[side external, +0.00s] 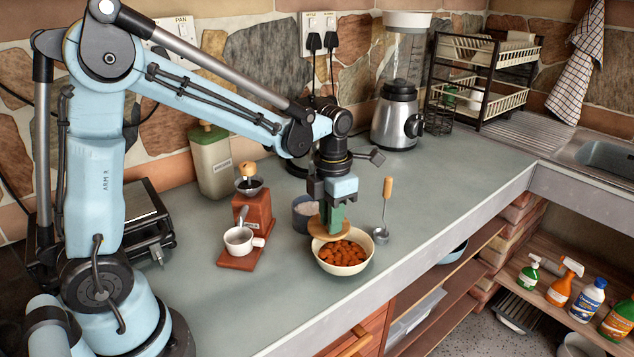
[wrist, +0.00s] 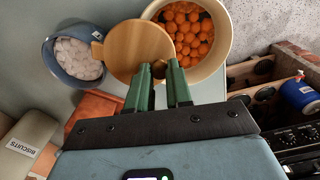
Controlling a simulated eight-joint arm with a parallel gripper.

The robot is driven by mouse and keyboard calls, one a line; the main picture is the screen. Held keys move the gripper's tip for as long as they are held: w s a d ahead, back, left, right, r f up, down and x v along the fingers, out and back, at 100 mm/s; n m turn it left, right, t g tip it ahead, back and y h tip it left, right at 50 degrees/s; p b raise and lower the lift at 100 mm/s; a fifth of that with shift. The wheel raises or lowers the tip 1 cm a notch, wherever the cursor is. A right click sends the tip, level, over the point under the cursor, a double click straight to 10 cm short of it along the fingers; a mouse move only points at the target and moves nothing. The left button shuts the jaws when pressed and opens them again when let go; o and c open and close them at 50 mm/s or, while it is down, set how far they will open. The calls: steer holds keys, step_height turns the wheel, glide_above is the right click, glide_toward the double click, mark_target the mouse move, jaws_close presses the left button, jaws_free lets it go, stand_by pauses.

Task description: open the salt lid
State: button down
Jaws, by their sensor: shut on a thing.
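The salt pot (side external: 304,214) is a blue-grey round pot on the worktop. Its top is open, and white salt shows in it in the wrist view (wrist: 78,57). The round wooden lid (side external: 320,228) is off the pot, to its right and partly over the rim of the cream bowl (side external: 343,266). In the wrist view the lid (wrist: 136,48) lies between pot and bowl. My gripper (side external: 332,222), with green fingers, is shut on the lid. The wrist view shows the fingertips (wrist: 163,72) at the lid's near side; the exact grip is hidden.
The bowl holds orange-brown pieces. A red coffee grinder (side external: 254,212) with a white cup (side external: 240,241) stands left. A biscuits canister (side external: 211,165) and blender (side external: 398,110) stand behind. The worktop right of the scoop is clear.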

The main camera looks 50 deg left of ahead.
stand_by(0.3)
steer(key=c, duration=1)
jaws_free()
steer(key=shift+r, duration=0.15)
step_height(320, 180, up, 12)
steer(key=shift+f, duration=0.1)
steer(key=shift+c, duration=0.4)
